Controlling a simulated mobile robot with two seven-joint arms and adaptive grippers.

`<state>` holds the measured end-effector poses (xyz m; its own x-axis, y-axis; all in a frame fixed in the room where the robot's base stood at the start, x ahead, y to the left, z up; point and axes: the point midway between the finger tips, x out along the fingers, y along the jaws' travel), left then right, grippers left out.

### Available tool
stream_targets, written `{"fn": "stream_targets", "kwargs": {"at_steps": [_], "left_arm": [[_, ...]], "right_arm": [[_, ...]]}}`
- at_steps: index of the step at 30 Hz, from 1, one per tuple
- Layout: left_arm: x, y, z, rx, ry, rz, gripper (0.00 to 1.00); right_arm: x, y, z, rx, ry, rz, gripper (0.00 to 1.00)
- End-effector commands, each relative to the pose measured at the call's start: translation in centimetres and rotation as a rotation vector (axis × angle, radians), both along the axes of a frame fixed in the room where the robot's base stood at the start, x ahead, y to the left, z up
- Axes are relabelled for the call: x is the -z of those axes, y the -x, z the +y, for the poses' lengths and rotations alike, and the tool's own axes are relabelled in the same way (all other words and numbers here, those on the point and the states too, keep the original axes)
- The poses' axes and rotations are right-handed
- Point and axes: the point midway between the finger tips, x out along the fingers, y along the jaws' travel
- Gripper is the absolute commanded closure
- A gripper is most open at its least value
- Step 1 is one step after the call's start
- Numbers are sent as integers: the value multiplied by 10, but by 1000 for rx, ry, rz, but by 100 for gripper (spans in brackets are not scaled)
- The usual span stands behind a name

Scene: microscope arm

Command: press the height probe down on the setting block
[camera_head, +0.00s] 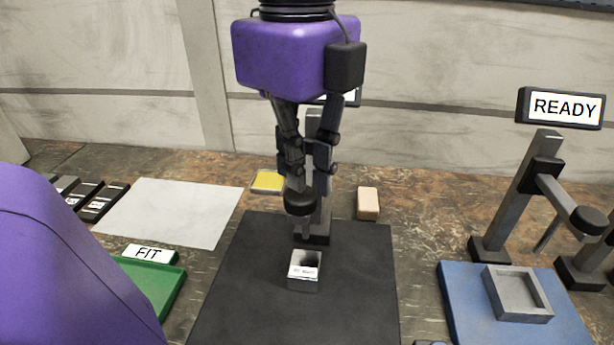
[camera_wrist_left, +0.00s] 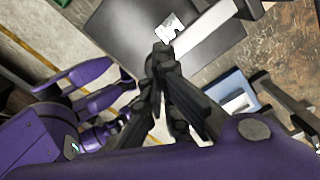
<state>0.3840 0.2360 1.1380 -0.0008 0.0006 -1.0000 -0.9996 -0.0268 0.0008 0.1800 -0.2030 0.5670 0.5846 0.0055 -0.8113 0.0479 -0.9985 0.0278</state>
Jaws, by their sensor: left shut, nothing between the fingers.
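My left gripper (camera_head: 298,184) comes down from above the dark mat. Its fingers are shut and empty. Its tips are at, or just in front of, the black cap of the height probe (camera_head: 301,204); I cannot tell whether they touch it. The probe hangs from a grey post stand (camera_head: 313,122), partly hidden behind the fingers. A small silver block with a white label (camera_head: 304,271), which looks like the setting block, sits on the mat just below the probe tip; a gap shows between them. The block also shows beyond the fingertips in the left wrist view (camera_wrist_left: 169,27). My right gripper is not seen.
A second probe stand (camera_head: 528,195) with a READY sign (camera_head: 565,107) stands right, by a blue mat (camera_head: 458,292) with a grey tray (camera_head: 519,312). A green FIT tray (camera_head: 160,292), white sheet (camera_head: 168,212), yellow pad (camera_head: 267,182) and beige block (camera_head: 368,203) surround the dark mat (camera_head: 240,300).

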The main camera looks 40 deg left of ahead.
Motion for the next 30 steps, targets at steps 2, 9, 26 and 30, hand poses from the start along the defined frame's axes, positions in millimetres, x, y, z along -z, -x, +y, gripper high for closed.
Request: {"fn": "stream_targets", "kwargs": {"at_steps": [2, 9, 26, 30], "left_arm": [[6, 0, 0, 0, 1, 1, 100], [18, 0, 0, 1, 1, 0, 100], [46, 0, 0, 1, 0, 2, 100], [54, 0, 0, 0, 0, 3, 100]], "right_arm": [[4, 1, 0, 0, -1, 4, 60], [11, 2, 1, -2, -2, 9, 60], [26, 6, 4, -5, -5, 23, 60], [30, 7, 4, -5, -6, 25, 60]]}}
